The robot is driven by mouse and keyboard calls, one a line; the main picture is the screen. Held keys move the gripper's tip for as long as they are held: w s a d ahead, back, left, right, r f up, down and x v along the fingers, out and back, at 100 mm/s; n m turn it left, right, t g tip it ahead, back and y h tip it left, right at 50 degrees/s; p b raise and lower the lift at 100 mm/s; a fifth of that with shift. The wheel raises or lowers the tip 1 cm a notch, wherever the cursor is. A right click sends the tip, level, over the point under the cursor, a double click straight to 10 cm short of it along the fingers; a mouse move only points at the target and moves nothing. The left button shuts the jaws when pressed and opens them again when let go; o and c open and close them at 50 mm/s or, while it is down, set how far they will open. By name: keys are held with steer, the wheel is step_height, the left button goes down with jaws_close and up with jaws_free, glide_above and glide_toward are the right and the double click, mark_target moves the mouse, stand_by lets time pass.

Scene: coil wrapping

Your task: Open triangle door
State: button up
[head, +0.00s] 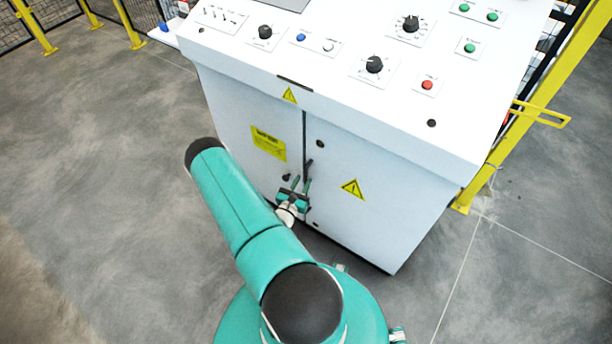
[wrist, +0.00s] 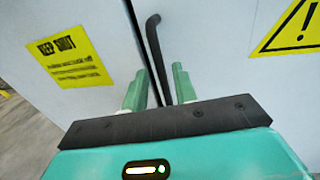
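The triangle door (head: 375,215) is the right-hand white door of the control cabinet, and it looks shut. Its yellow warning triangle (head: 353,188) also shows at the right of the wrist view (wrist: 297,28). A black bar handle (wrist: 153,42) stands upright on this door beside the seam. My gripper (head: 295,188) is at the handle, low on the cabinet front. In the wrist view its two green fingers (wrist: 159,72) are apart, one on each side of the handle's lower part. Whether either finger touches the handle, I cannot tell.
The left door (head: 235,130) carries a yellow "KEEP SHUT" label (wrist: 70,60). The cabinet's sloped top panel (head: 330,75) with knobs and buttons overhangs the doors. A yellow fence post (head: 530,110) stands to the right. The grey floor at left is clear.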

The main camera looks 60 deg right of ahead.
mark_target(306, 176)
steer(key=shift+d, duration=1.95)
jaws_close()
steer(key=shift+w+a, duration=0.1)
steer(key=shift+a, duration=0.05)
